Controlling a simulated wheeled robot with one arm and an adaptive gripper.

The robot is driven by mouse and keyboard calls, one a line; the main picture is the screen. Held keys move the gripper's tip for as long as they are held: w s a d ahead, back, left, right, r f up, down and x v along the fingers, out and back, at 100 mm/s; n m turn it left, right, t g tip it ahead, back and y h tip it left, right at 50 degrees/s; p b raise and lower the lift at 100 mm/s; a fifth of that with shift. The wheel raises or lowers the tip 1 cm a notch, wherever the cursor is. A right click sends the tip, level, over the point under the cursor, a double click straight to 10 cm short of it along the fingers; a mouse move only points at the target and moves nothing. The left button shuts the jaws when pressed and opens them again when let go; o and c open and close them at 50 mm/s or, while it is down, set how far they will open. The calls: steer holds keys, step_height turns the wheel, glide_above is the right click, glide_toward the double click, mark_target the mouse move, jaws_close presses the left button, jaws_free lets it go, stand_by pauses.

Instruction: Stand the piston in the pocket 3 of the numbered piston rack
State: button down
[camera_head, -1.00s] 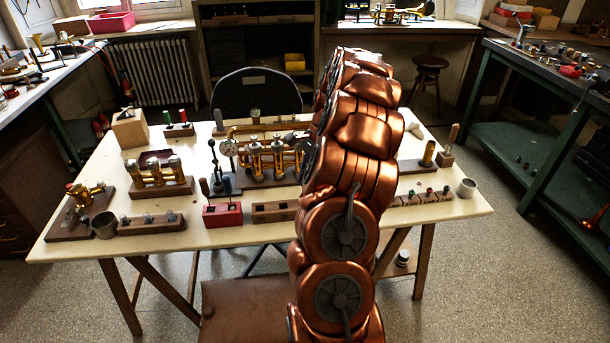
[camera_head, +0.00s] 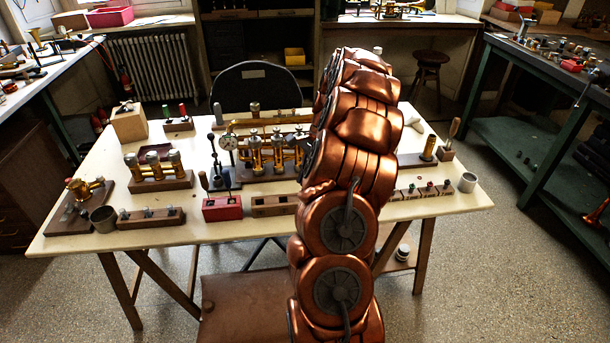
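My copper arm rises through the middle of the view and covers part of the table. My gripper is not visible, so I cannot see whether it holds a piston. A long low brown rack (camera_head: 420,193) with several small coloured pieces stands at the table's right front, its left end hidden by my arm. A brown block (camera_head: 274,206) with dark pockets stands at the front middle. Numbers are too small to read, so I cannot tell which is the numbered piston rack.
The cream table (camera_head: 200,240) also carries a red holder (camera_head: 222,209) with upright tools, a brass valve assembly (camera_head: 270,155), a brass part on a wooden base (camera_head: 158,172) and metal cups (camera_head: 103,219) (camera_head: 467,182). A black chair (camera_head: 255,88) stands behind. Bare tabletop shows between them.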

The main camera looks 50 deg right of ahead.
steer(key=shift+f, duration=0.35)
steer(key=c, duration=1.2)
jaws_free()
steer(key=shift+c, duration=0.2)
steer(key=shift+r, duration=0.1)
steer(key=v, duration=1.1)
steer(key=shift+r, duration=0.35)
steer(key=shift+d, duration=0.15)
